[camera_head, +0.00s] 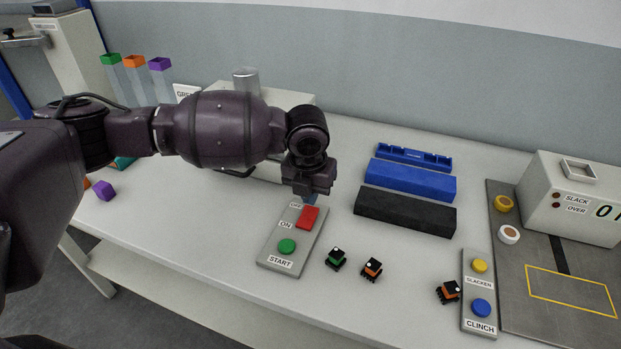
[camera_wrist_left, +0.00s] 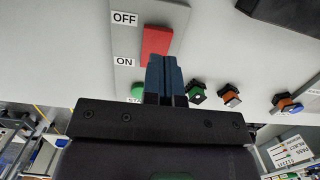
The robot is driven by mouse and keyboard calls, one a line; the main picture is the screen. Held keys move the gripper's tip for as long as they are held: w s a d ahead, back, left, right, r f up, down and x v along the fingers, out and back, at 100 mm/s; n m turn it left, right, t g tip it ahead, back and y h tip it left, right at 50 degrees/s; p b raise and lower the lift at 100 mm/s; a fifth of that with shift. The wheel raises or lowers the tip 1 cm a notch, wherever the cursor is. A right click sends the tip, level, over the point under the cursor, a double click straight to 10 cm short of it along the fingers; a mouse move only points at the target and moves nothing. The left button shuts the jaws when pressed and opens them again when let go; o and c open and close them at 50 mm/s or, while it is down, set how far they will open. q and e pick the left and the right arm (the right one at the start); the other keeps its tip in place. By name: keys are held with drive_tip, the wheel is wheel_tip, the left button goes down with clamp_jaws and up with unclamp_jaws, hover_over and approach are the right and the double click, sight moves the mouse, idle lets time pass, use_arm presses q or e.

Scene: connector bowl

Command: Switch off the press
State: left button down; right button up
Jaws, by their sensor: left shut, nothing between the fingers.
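The grey switch panel (camera_head: 272,248) lies on the table and bears a red rocker switch (camera_head: 307,217), OFF and ON labels and a round green START button (camera_head: 287,246). In the left wrist view the red rocker (camera_wrist_left: 157,42) shows beside both labels. My left gripper (camera_head: 311,197) is shut and empty, just above the OFF end of the panel in the head view. In the left wrist view its blue fingertips (camera_wrist_left: 166,62) overlap the rocker's lower edge. I cannot tell whether they touch it. The rocker's tilt is unclear. My right gripper is not in view.
Small connectors, one green (camera_head: 335,258) and two orange (camera_head: 371,269), lie right of the panel. Blue (camera_head: 410,180) and black (camera_head: 405,211) blocks lie behind them. A SLACKEN/CLINCH button panel (camera_head: 478,318) and a display box (camera_head: 575,205) stand at right.

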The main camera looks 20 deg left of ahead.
sight(312, 211)
use_arm(q)
wheel_tip(312, 211, down, 3)
drive_tip(key=shift+w+f, duration=0.1)
drive_tip(key=shift+w, duration=0.05)
drive_tip(key=shift+f, duration=0.25)
